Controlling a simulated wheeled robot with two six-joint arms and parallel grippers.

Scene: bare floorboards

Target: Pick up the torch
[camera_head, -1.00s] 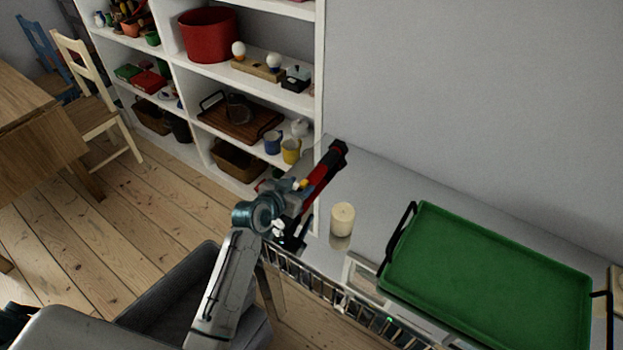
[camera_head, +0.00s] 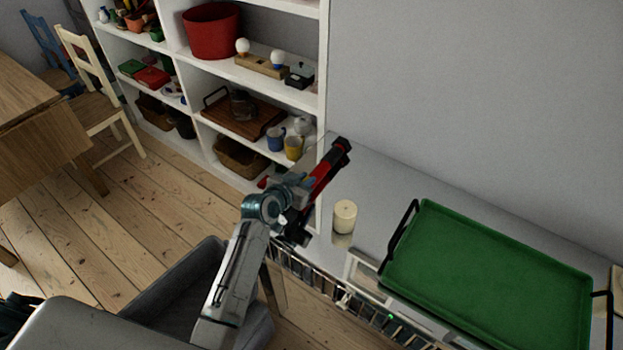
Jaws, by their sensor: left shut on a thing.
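The torch (camera_head: 325,170) is red with a black end and shows in the head view, above the left end of the grey counter. It is tilted, with its black end pointing up and to the right. My left gripper (camera_head: 304,192) is shut on the torch around its lower part. The gripper and wrist hide that lower end. Whether the torch touches the counter cannot be told. My right gripper is not in view.
A cream candle (camera_head: 344,215) stands on the counter (camera_head: 375,190) just right of the gripper. A green tray (camera_head: 490,275) with black handles lies further right. A white shelf unit (camera_head: 322,100) with mugs and a red pot stands behind. A grey bin (camera_head: 185,285) is below my arm.

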